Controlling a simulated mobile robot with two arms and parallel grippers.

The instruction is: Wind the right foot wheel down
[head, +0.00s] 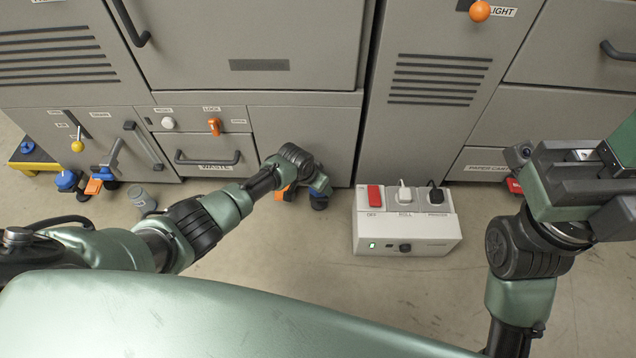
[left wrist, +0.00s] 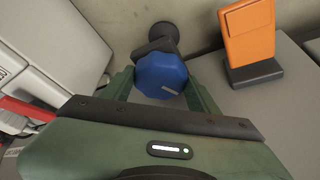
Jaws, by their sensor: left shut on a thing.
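The right foot wheel, a blue knob on a dark foot, is at the machine's lower front edge. It shows clearly in the left wrist view (left wrist: 160,76) and is partly hidden by my arm in the head view (head: 320,187). My left gripper (left wrist: 162,88) is shut on the blue wheel, with a green finger on each side of it. An orange piece on a dark base (left wrist: 248,32) stands right beside the wheel in the wrist view. My right gripper (head: 585,185) is at the right of the head view, away from the wheel; its fingertips are unclear.
A white power box (head: 405,235) with a red switch and plugs stands on the floor right of the wheel. Another blue wheel (head: 67,180) and a grey cup (head: 142,197) are at the left. A yellow stand (head: 33,160) is at the far left. Open floor lies in front.

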